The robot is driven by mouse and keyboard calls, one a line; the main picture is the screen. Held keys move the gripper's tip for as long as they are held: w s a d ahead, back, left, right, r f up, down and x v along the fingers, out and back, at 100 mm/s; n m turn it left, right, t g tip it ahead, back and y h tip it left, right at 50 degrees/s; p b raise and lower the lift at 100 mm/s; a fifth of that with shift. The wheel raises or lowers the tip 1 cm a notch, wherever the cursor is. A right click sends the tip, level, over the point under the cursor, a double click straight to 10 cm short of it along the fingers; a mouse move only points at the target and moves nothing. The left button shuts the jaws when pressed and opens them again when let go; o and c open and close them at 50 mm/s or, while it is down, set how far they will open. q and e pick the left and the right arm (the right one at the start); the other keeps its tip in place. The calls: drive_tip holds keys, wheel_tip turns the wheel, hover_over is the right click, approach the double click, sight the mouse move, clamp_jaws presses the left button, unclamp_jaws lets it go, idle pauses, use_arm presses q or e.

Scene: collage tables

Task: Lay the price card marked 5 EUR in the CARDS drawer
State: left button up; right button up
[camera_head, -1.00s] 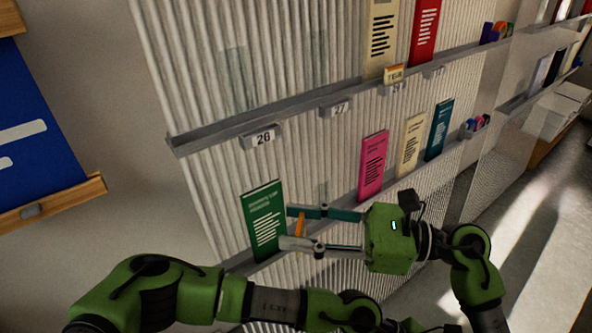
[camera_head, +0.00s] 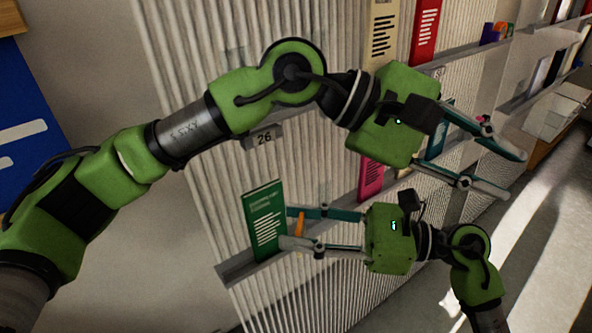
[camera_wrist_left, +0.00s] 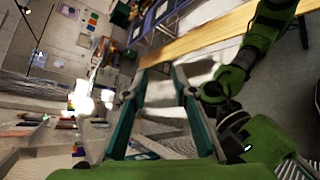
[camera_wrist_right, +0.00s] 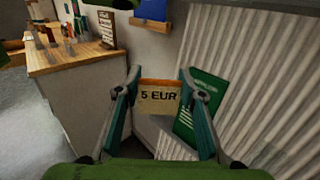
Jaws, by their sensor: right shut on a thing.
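The price card marked 5 EUR (camera_wrist_right: 158,98) is between the fingers of my right gripper (camera_wrist_right: 159,80), which is shut on it. In the head view the card (camera_head: 300,226) shows edge-on as a thin orange strip, and my right gripper (camera_head: 288,227) is close beside the dark green booklet (camera_head: 264,222). My left gripper (camera_head: 517,173) is open and empty, in front of the right part of the rack. It also shows open in the left wrist view (camera_wrist_left: 155,72). I cannot make out a CARDS drawer in any view.
A ribbed wall rack carries narrow ledges with booklets, including a pink one (camera_head: 371,180) and a red one (camera_head: 425,30). A wooden counter (camera_wrist_right: 75,55) stands left in the right wrist view. Floor shows at right.

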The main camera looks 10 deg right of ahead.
use_arm(q)
drive_tip(key=w+a+r+n+t+y, duration=0.1)
drive_tip(key=w+a+r+t, duration=0.2)
drive_tip(key=w, duration=0.7)
use_arm(e)
drive_tip(key=shift+d, duration=0.1)
use_arm(q)
drive_tip(key=m+t+y, duration=0.1)
drive_tip(key=m+y, duration=0.7)
drive_tip(key=y, duration=0.3)
approach(303, 233)
drive_tip(key=f, duration=0.6)
drive_tip(key=d+f, duration=0.1)
drive_tip(key=f, duration=0.2)
drive_tip(key=shift+s+f, duration=0.15)
drive_tip(key=shift+s, duration=0.2)
drive_tip(key=shift+c, duration=0.4)
clamp_jaws()
